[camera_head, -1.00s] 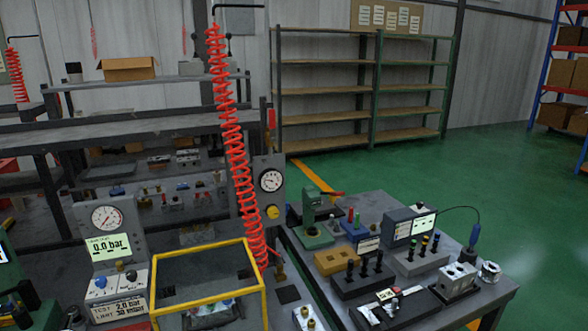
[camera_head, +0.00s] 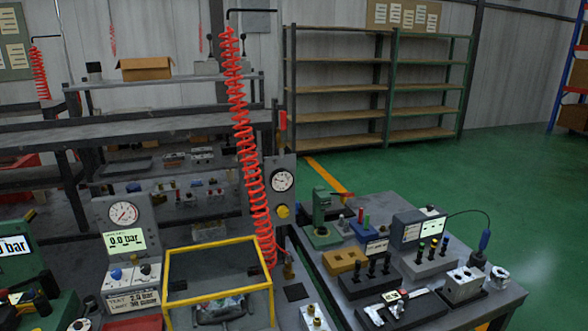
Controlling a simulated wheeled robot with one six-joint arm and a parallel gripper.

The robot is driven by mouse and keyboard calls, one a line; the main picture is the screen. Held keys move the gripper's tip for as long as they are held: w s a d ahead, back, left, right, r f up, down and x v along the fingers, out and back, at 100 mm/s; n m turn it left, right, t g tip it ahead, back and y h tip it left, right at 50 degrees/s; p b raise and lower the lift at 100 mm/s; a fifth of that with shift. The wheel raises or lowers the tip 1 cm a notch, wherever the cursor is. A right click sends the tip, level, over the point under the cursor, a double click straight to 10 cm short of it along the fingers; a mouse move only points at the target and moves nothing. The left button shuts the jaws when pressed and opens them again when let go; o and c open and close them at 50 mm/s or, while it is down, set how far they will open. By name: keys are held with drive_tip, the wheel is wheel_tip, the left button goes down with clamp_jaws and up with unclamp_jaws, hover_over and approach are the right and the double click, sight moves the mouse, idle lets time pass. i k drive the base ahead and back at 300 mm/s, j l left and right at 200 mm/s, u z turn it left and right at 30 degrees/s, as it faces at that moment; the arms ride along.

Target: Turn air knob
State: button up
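Which control is the air knob is not labelled legibly. A yellow knob (camera_head: 283,211) sits below a round dial gauge (camera_head: 282,180) on a grey upright panel. A grey test unit (camera_head: 124,222) has a round gauge and a lit display reading 0.0 bar.
A yellow-framed guard box (camera_head: 210,247) stands right of the test unit. A red coiled hose (camera_head: 247,140) hangs beside the gauge panel. A side table (camera_head: 508,296) at right holds several blocks and tools. Green floor (camera_head: 520,190) is clear behind it.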

sight(145, 268)
drive_tip(key=u, duration=1.5)
